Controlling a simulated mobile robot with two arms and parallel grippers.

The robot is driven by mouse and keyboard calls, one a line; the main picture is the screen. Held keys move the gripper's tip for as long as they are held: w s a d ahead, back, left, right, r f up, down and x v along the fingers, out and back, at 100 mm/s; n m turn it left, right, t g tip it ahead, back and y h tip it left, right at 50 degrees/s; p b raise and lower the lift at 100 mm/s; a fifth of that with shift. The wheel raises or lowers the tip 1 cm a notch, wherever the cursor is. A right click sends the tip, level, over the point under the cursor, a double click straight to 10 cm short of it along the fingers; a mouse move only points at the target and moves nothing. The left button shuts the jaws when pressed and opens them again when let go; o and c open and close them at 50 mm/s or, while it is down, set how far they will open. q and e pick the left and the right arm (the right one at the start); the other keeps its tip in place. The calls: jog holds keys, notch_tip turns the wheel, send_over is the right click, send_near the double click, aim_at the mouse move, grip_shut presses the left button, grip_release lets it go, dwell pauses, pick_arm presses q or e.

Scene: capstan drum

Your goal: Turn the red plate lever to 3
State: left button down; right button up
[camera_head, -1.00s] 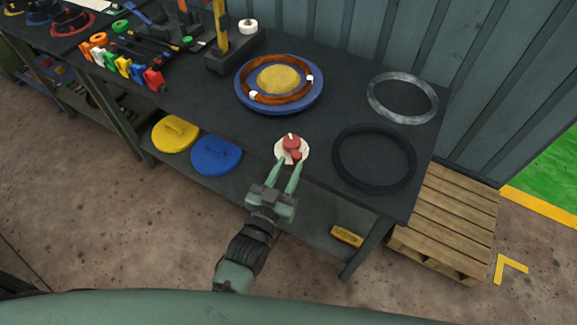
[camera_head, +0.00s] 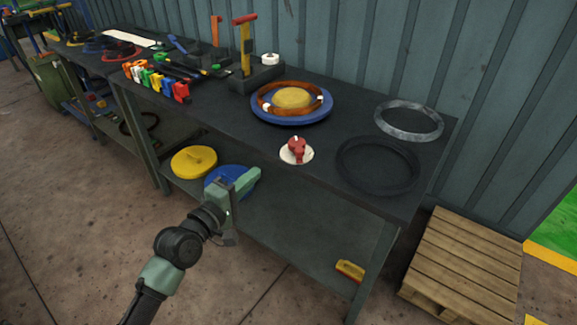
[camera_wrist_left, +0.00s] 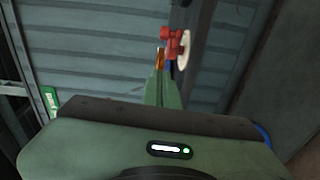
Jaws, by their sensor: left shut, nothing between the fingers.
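The red plate lever (camera_head: 297,148) sits on a round white plate (camera_head: 288,158) at the front edge of the dark workbench, in the head view. Its markings are too small to read. It also shows in the left wrist view as a red lever (camera_wrist_left: 172,42) with the white disc (camera_wrist_left: 184,51) beyond the fingertips. My left gripper (camera_head: 253,174) is shut and empty, to the left of and lower than the lever, apart from it. Its closed fingers also show in the left wrist view (camera_wrist_left: 162,88). My right gripper is out of view.
A blue disc with a copper ring (camera_head: 318,112) lies behind the lever. A black ring (camera_head: 345,178) and a grey ring (camera_head: 381,121) lie to the right. A wooden pallet (camera_head: 465,262) stands at right.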

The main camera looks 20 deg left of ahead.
aim_at(303, 152)
pick_arm(q)
jog(key=w+d+p, duration=0.1)
jog(key=w+d, duration=0.2)
jog(key=w+d+p, duration=0.1)
jog(key=w+d, duration=0.1)
jog(key=w, duration=0.2)
jog(key=w+d+p, duration=0.2)
jog(key=w+d, duration=0.1)
jog(key=shift+w+d, duration=0.15)
jog(key=shift+d, duration=0.2)
jog(key=shift+w+d+f, duration=0.1)
jog(key=shift+d+f, duration=0.15)
jog(key=shift+d, duration=0.05)
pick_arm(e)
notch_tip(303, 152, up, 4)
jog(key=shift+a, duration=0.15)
pick_arm(q)
jog(key=shift+a, duration=0.2)
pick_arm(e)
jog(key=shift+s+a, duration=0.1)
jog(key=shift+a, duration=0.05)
